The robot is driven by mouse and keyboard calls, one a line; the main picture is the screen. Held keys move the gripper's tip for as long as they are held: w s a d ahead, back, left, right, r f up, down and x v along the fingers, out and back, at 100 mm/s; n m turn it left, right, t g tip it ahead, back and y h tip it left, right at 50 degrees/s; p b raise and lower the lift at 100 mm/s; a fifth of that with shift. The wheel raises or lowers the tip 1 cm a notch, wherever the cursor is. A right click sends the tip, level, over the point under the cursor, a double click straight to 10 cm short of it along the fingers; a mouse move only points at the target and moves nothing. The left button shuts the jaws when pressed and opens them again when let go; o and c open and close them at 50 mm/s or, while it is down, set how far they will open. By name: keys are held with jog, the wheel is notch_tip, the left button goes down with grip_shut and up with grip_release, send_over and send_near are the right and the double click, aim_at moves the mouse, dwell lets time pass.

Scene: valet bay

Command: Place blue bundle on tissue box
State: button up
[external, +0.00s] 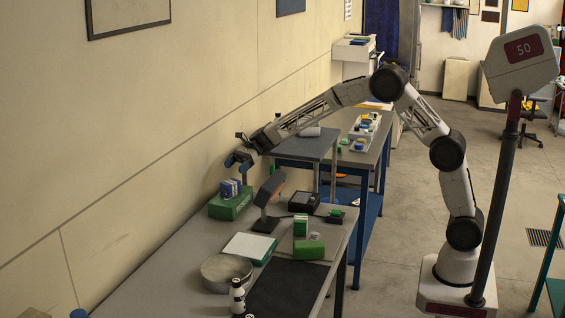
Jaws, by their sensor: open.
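The blue bundle (231,188), several upright blue pieces with pale parts, sits on top of a green box (231,207) with pale lettering. This green box looks like the tissue box and stands at the back of the grey table, near the wall. My gripper (238,160) is open and empty, pointing down a short way above the bundle. A gap seems to show between its blue fingertips and the bundle. The bundle's underside is hidden.
A tilted screen on a stand (268,202) is close right of the green box. A dark device (304,201), another green box (309,249), a white-topped pad (249,246), a round metal pan (226,272) and a bottle (237,295) occupy the table. The table's left part is bare.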

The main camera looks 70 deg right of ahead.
jog(key=shift+s+r, duration=0.1)
jog(key=shift+r, duration=0.15)
dwell(0.7)
jog(key=shift+s+r, duration=0.15)
jog(key=shift+s, duration=0.1)
jog(key=s+r+n+g+h, duration=0.1)
jog(key=s+r+n+h, duration=0.2)
jog(key=s, duration=0.7)
jog(key=s+r+n+g+h, duration=0.1)
jog(key=s+r+n, duration=0.25)
jog(key=s, duration=0.75)
jog(key=s+r+n+g+h, duration=0.1)
jog(key=s+r+n, duration=0.25)
jog(key=s, duration=0.65)
jog(key=s+d+f+n+h, duration=0.2)
jog(key=s+n, duration=0.2)
jog(key=s, duration=0.8)
jog(key=s+d+f+n+h, duration=0.1)
jog(key=s+d+n+h, duration=0.1)
jog(key=s, duration=1)
jog(key=s+d+f+n+h, duration=0.2)
jog(key=s+n, duration=0.4)
jog(key=s, duration=0.6)
jog(key=shift+f+h, duration=0.3)
jog(key=shift+h, duration=0.5)
